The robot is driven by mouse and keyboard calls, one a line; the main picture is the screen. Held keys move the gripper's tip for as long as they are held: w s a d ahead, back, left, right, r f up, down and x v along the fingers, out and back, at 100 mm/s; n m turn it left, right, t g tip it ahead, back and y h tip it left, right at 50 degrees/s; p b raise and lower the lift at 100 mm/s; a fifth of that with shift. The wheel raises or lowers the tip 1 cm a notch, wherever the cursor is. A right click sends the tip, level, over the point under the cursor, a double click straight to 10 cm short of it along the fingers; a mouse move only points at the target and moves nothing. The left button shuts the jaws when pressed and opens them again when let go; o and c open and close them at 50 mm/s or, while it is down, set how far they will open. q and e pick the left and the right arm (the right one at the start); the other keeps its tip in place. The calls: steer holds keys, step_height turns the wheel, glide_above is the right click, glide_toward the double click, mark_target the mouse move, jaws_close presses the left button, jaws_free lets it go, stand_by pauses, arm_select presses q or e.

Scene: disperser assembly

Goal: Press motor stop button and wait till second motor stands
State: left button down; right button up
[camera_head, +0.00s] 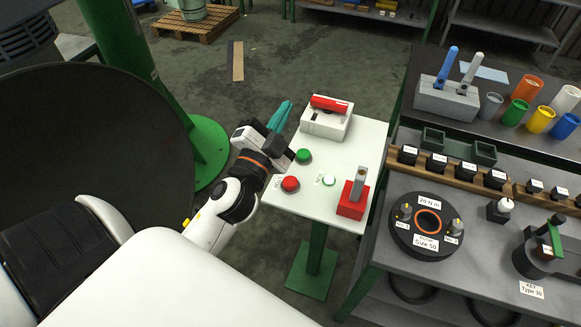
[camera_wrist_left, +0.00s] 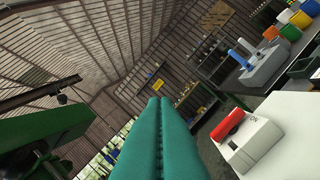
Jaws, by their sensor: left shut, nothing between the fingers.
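On the white control table (camera_head: 310,205) are a red round button (camera_head: 290,184) with a small label beside it, a green round button (camera_head: 303,156) and a small white button (camera_head: 328,180). My left gripper (camera_head: 280,116) has its teal fingers together and empty. It is over the table's left edge, beyond the green button and left of the white switch box, apart from the buttons. In the left wrist view the shut fingers (camera_wrist_left: 160,110) point away from the buttons, which do not show there. I cannot tell which thing is the second motor. My right gripper is not in view.
A white box with a red rotary handle (camera_head: 330,103) stands at the table's far end; it also shows in the left wrist view (camera_wrist_left: 232,124). A red box with a grey lever (camera_head: 354,195) stands near right. A workbench with labelled parts and coloured cups (camera_head: 541,120) is at right.

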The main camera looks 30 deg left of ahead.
arm_select(q)
steer(key=d+r+m+t+h, duration=0.2)
steer(key=d+r+m+h, duration=0.4)
steer(key=m+h, duration=0.5)
steer(key=m+g+y, duration=0.3)
steer(key=m+g, duration=1.2)
glide_above(285, 182)
step_height(285, 182, down, 14)
steer(key=shift+f, duration=0.15)
steer(key=shift+f, duration=0.1)
step_height(285, 182, down, 9)
steer(key=b, duration=0.7)
steer(key=shift+r, duration=0.2)
steer(key=shift+f+b, duration=0.4)
